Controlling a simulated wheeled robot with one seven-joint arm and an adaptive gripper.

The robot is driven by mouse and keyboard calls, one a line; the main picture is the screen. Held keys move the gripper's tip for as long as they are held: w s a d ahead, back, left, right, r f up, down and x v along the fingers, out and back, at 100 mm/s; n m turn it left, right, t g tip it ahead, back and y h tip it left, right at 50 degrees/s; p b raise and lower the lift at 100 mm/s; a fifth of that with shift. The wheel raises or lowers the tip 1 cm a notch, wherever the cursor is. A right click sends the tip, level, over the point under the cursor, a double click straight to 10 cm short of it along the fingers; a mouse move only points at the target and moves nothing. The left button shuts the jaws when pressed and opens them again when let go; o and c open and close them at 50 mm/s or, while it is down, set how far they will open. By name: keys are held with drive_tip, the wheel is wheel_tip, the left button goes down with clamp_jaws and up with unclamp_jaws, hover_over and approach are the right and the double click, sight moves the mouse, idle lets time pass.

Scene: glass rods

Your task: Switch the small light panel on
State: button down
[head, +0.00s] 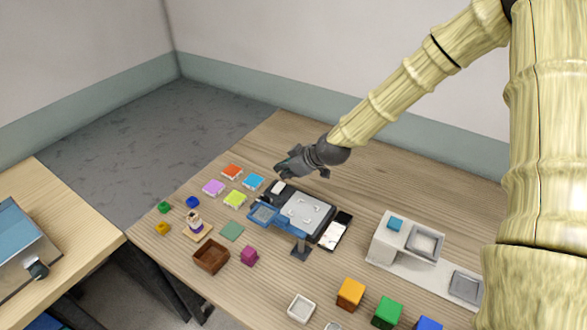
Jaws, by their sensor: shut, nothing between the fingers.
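My gripper (283,170) is dark grey and shut, with nothing seen in it. It is just above the back of a blue and grey device (307,211) near the middle of the table. A small white piece (279,187) sits at the device's back left, just below the fingertips. A flat black and white panel (335,231) lies at the device's right side, partly hidden by it. I cannot tell for sure which part is the small light panel, or whether any light is on. Whether the fingertips touch anything is unclear.
Flat coloured tiles (213,188) lie left of the device. A white stand (391,243) is at the right, with an orange cube (351,294) nearby. The table's back is clear.

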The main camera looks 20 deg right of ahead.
drive_tip(key=shift+b+v, duration=0.75)
drive_tip(key=shift+v, duration=1.95)
drive_tip(key=shift+s+a, duration=0.1)
drive_tip(key=shift+f+b, duration=0.25)
drive_tip(key=shift+b, duration=0.75)
drive_tip(key=b, duration=0.4)
drive_tip(key=shift+w+d, duration=0.2)
drive_tip(key=shift+d, duration=0.2)
drive_tip(key=b, duration=0.3)
drive_tip(key=shift+d+r+h, duration=0.1)
drive_tip(key=shift+d+h, duration=0.1)
drive_tip(key=shift+h, duration=0.1)
drive_tip(key=shift+s+d+r+t+b, duration=0.15)
drive_tip(key=shift+r+t+b, duration=0.2)
drive_tip(key=shift+b, duration=0.65)
